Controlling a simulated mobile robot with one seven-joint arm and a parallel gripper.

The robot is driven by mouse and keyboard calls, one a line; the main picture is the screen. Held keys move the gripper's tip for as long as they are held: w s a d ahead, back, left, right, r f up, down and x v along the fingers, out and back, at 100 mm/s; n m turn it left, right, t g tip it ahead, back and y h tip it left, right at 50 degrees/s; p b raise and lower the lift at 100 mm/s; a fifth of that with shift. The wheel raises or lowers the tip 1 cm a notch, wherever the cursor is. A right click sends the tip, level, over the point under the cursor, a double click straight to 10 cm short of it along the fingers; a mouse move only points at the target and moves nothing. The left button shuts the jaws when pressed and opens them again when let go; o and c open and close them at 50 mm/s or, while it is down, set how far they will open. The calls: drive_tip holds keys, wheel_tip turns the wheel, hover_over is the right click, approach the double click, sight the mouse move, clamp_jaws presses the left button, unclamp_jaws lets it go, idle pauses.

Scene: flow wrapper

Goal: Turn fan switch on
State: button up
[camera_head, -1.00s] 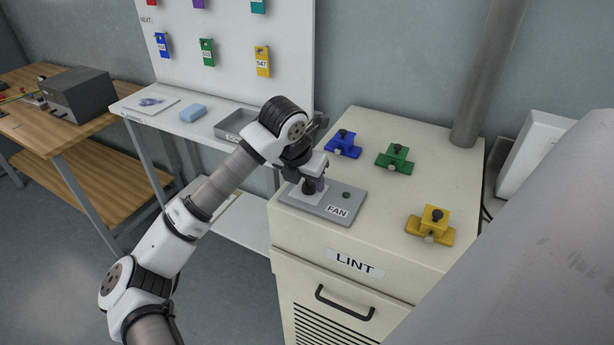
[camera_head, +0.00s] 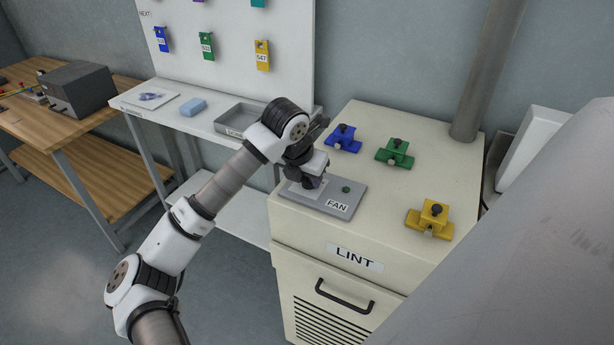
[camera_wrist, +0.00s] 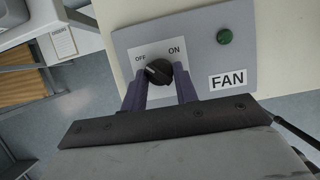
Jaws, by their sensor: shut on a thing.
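The fan switch is a black rotary knob (camera_wrist: 158,71) on a grey panel (camera_head: 341,210) labelled FAN, on top of the cream LINT cabinet. In the wrist view OFF is printed at the knob's upper left and ON at its upper right. The knob's pale mark points left, toward the OFF side. My gripper (camera_wrist: 160,82) has its two purple fingers on either side of the knob, shut on it. In the head view my gripper (camera_head: 310,182) covers most of the knob. A dark green round indicator (camera_wrist: 224,37) sits right of ON.
Blue (camera_head: 343,139), green (camera_head: 395,153) and yellow (camera_head: 430,219) clamp-like blocks stand on the cabinet (camera_head: 440,130) behind and right of the panel. A grey pipe (camera_head: 488,75) rises at the back. A white shelf (camera_head: 176,122) with a tray is at left.

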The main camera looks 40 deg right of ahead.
drive_tip(key=shift+f+m+b, duration=0.1)
drive_tip(key=shift+m+b, duration=0.2)
drive_tip(key=shift+b, duration=0.15)
drive_tip(key=m+b, duration=0.1)
drive_tip(key=m+g+b, duration=0.1)
drive_tip(key=b, duration=0.1)
drive_tip(key=shift+w+f+m+h+b, duration=0.1)
drive_tip(key=shift+w+m+h+b, duration=0.1)
drive_tip(key=shift+m+h+b, duration=0.15)
drive_tip(key=m+g+b, duration=0.1)
drive_tip(key=m, duration=0.1)
drive_tip(key=m+b, duration=0.1)
drive_tip(key=m, duration=0.1)
drive_tip(key=shift+w+m+g+b, duration=0.15)
drive_tip(key=shift+m+g+b, duration=0.15)
drive_tip(key=shift+g, duration=0.1)
drive_tip(key=m, duration=0.1)
drive_tip(key=m+g+y, duration=0.1)
drive_tip(key=m, duration=0.1)
drive_tip(key=m+g, duration=0.1)
drive_tip(key=m, duration=0.1)
drive_tip(key=shift+w+d+r, duration=0.1)
drive_tip(key=shift+w+r, duration=0.05)
drive_tip(key=shift+r, duration=0.15)
drive_tip(key=shift+w+d+m+g+y, duration=0.15)
drive_tip(key=shift+m+y, duration=0.35)
drive_tip(key=shift+m, duration=0.75)
drive_tip(key=shift+s+m+g+y, duration=0.1)
drive_tip(key=shift+m+g+y, duration=0.25)
drive_tip(key=shift+m, duration=0.85)
